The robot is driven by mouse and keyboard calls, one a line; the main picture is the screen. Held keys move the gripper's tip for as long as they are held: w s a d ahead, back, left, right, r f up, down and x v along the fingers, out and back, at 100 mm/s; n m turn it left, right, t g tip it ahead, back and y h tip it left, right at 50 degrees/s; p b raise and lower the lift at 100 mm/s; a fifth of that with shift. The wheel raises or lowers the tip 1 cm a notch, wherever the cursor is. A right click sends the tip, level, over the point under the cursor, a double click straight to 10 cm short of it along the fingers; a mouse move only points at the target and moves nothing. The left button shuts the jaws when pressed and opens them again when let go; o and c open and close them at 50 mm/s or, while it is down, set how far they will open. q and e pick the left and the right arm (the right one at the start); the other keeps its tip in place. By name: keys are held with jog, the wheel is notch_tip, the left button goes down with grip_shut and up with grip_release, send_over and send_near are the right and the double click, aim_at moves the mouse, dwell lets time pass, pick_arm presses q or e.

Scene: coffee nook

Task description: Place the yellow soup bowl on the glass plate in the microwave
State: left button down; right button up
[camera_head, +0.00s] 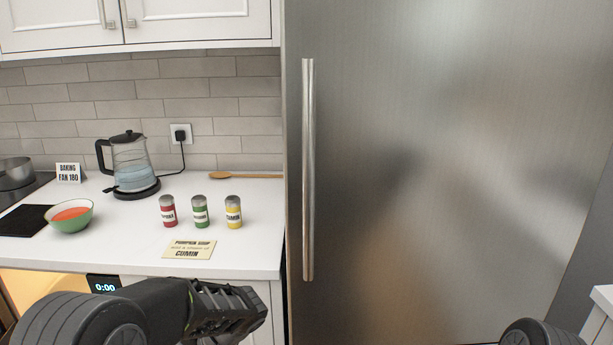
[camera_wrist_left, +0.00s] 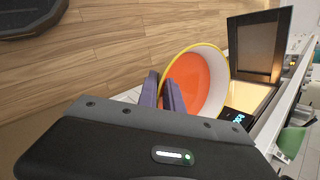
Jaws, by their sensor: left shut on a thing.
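In the left wrist view, the yellow soup bowl (camera_wrist_left: 222,62) holds orange soup. My left gripper (camera_wrist_left: 172,92) is shut on its rim, and the bowl is in the air above the floor. In the head view, my left gripper (camera_head: 243,303) is in front of the counter; the bowl cannot be made out there. The microwave, below the counter, shows a lit interior (camera_head: 38,284) and a 0:00 display (camera_head: 104,284). Its lit opening (camera_wrist_left: 248,96) lies just beyond the bowl in the wrist view. The glass plate cannot be made out. My right gripper is out of view.
A green bowl (camera_head: 78,223) of orange soup, a kettle (camera_head: 131,165) and red, green (camera_head: 200,211) and yellow spice jars stand on the counter (camera_head: 130,247). A pumpkin soup card (camera_head: 189,249) lies near its edge. A steel fridge (camera_head: 430,170) stands right.

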pick_arm(q)
jog(key=d+r+m+t, duration=0.1)
jog(key=d+r+m, duration=0.1)
jog(key=d, duration=0.5)
jog(key=shift+w+m+t+p, duration=0.15)
jog(key=shift+m+t+p, duration=0.15)
jog(key=shift+p, duration=0.15)
jog(key=shift+d, duration=0.1)
jog(key=w+n+g, duration=0.1)
jog(key=n, duration=0.1)
jog(key=w+r+n+g, duration=0.1)
jog(key=w+n, duration=0.1)
jog(key=w+n+g, duration=0.1)
jog(key=shift+w+r+n+g+h, duration=0.3)
jog(key=shift+r+n+h, duration=0.1)
dwell(0.3)
